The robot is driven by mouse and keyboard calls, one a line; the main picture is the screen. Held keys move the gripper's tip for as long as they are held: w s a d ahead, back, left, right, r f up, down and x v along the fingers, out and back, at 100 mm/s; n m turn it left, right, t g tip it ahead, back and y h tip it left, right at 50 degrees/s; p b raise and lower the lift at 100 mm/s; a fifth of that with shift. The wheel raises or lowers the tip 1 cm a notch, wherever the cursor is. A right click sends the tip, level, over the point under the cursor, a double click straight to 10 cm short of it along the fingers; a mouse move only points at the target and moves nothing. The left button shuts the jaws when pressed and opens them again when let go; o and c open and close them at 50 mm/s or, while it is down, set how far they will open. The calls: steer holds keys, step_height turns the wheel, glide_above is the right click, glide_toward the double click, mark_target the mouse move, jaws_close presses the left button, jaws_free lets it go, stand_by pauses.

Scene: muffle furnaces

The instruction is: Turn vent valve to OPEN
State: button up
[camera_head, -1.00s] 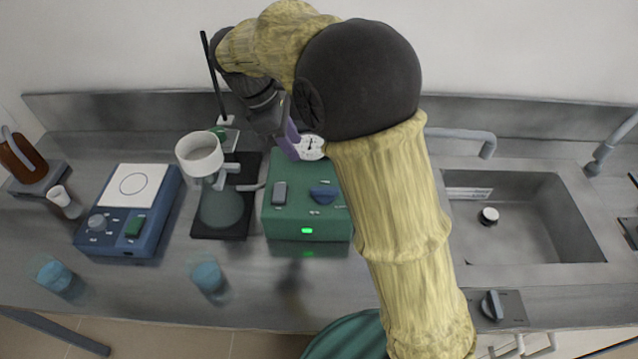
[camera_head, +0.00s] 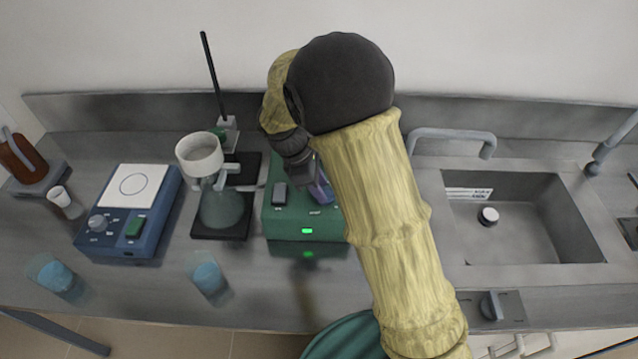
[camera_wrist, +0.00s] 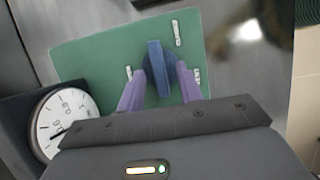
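A blue knob (camera_wrist: 158,70) with a raised bar handle sits on top of a green box (camera_head: 295,222), with small white labels around it that are too small to read. In the wrist view the bar stands between the two purple fingers of my gripper (camera_wrist: 160,85). The fingers are apart, with a gap showing on each side of the bar. In the head view my gripper (camera_head: 321,191) is low over the right part of the box, and my arm hides most of the knob there.
A dial gauge (camera_wrist: 63,122) stands beside the box. Left are a flask with a white funnel (camera_head: 199,154), a blue hotplate (camera_head: 128,215) and beakers (camera_head: 208,277). A sink (camera_head: 530,230) lies right.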

jaws_close()
steer(key=shift+w+r+m+p, duration=0.1)
steer(key=shift+m+p, duration=0.3)
steer(key=shift+p, duration=0.15)
steer(key=shift+m+g+p, duration=0.4)
steer(key=shift+m+p, duration=0.15)
steer(key=shift+m, duration=0.05)
steer(key=m+p, duration=0.1)
steer(key=m+g+p, duration=0.1)
steer(key=m+y+p, duration=0.1)
steer(key=m, duration=0.1)
steer(key=shift+w+d, duration=0.15)
steer(key=shift+w, duration=0.15)
steer(key=m+g+p, duration=0.1)
steer(key=m, duration=0.2)
steer(key=m+y+p, duration=0.1)
steer(key=m, duration=0.1)
steer(key=shift+w+d+m+g, duration=0.2)
steer(key=shift+m+g, duration=0.2)
steer(key=m+y, duration=0.1)
steer(key=m, duration=0.1)
steer(key=m+y+p, duration=0.1)
steer(key=m, duration=0.3)
steer(key=shift+w+d+g+y+p, duration=0.15)
steer(key=shift+d+g+y+p, duration=0.15)
steer(key=shift+y+p, duration=0.1)
